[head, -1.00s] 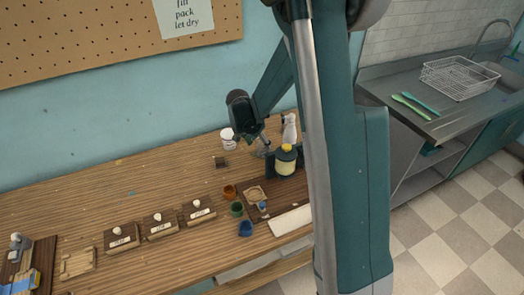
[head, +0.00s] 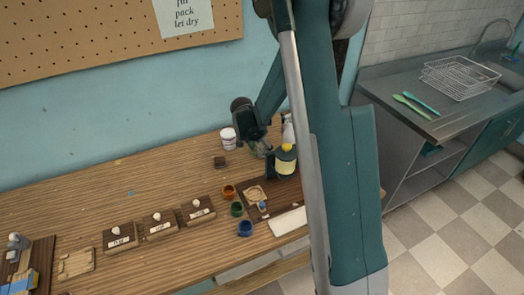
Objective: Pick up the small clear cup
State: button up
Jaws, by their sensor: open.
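My gripper (head: 258,152) is low over the back right of the wooden table, beside a yellow-capped bottle (head: 285,160). It is open. A small pale, see-through shape, perhaps the clear cup (head: 263,148), shows right at the fingers. It is partly covered by them, and I cannot tell whether it is between the fingers or behind them, or whether they touch it.
A white jar (head: 228,138) stands left of my gripper and a white bottle (head: 288,130) behind it. A small dark block (head: 220,162) and orange (head: 229,191), green (head: 237,209) and blue (head: 245,228) cups stand in front. My arm hides the table's right end.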

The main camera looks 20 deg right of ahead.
jog(key=shift+f, duration=0.1)
dwell(0.5)
jog(key=c, duration=0.8)
jog(key=shift+r+p, duration=0.65)
jog(key=shift+r, duration=4.35)
